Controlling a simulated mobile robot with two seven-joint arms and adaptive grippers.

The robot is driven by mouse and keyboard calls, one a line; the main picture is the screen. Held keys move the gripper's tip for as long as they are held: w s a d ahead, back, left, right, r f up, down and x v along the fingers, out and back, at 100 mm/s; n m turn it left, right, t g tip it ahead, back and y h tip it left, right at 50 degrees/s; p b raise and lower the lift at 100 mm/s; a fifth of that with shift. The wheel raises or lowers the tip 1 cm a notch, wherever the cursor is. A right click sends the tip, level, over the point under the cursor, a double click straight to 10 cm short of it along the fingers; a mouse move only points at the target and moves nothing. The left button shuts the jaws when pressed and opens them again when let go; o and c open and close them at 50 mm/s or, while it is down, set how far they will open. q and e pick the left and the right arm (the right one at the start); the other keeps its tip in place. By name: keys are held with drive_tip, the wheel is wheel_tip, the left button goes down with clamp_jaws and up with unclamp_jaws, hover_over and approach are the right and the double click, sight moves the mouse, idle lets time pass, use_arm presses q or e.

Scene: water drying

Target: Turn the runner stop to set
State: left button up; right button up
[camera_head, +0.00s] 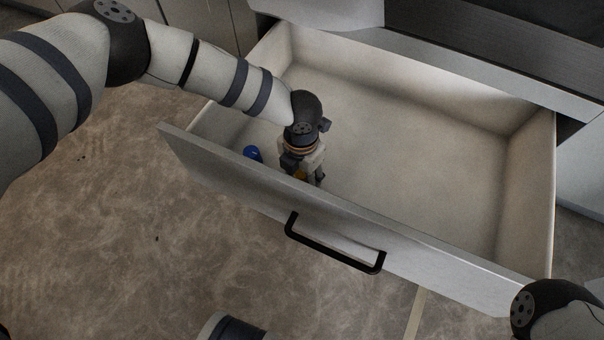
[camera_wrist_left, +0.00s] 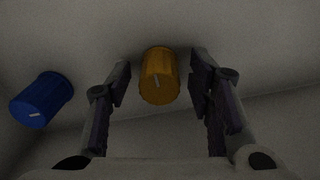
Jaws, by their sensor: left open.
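No labels are readable, so I cannot tell which knob is the runner stop. My left gripper (camera_head: 304,178) is inside the drawer, open, its fingers (camera_wrist_left: 160,92) on either side of the orange knob, with visible gaps.
The open drawer (camera_head: 430,115) has pale inner walls and an otherwise empty floor. Its front panel (camera_head: 220,177) stands close to my gripper and carries a black handle (camera_head: 334,249). Grey cabinet fronts are behind. Part of my right arm shows at lower right.

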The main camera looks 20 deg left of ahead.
use_arm(q)
clamp_jaws()
drive_tip(key=m, duration=0.4)
drive_tip(key=shift+m, duration=0.3)
drive_tip(key=m, duration=0.4)
drive_tip(key=shift+m, duration=0.3)
drive_tip(key=m+b, duration=0.1)
drive_tip(key=m, duration=0.3)
drive_tip(key=shift+a+m+b, duration=0.1)
drive_tip(key=shift+m+b, duration=0.4)
drive_tip(key=shift+m, duration=1.8)
